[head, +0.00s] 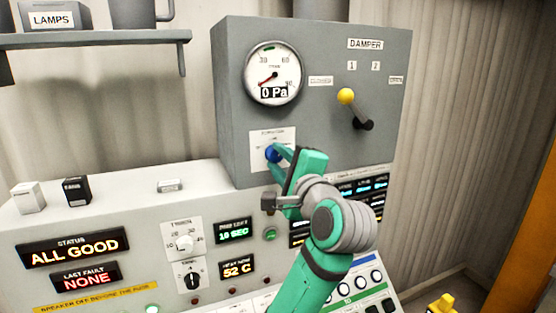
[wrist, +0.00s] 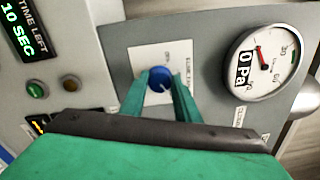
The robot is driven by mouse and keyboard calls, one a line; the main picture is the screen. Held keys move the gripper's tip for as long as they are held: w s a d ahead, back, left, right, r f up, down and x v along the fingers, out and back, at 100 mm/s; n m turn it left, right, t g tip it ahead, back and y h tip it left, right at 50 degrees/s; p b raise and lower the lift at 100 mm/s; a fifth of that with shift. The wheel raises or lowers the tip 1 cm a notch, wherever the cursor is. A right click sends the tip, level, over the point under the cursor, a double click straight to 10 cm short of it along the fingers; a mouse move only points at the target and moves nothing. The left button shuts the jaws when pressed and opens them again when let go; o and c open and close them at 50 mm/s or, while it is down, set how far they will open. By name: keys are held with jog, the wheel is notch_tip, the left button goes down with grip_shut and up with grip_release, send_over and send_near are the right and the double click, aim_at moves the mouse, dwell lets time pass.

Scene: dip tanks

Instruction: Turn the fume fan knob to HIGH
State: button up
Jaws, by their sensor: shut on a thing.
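The fume fan knob (head: 271,154) is a small blue round knob on a white label plate on the front of the grey box, below the gauge. In the wrist view the blue knob (wrist: 160,78) sits between the two green fingers. My gripper (head: 276,156) is shut on the knob; it also shows in the wrist view (wrist: 159,88). A pale pointer mark shows on the knob's face. The white plate (wrist: 148,55) is partly covered by my fingers, and its position words are too small to read surely.
A round gauge (head: 273,73) reading 0 Pa is above the knob. A damper lever with a yellow ball (head: 346,96) is to the right. The sloping console (head: 120,215) below carries displays, dials and buttons. A shelf (head: 95,40) is at upper left.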

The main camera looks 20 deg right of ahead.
jog(key=shift+d, duration=0.2)
jog(key=o, duration=1.1)
jog(key=shift+c, duration=0.2)
jog(key=shift+a, duration=0.1)
jog(key=shift+s, duration=0.1)
jog(key=s, duration=1)
jog(key=shift+s+a+f, duration=0.2)
jog(key=shift+s+a, duration=0.05)
jog(key=shift+s, duration=0.1)
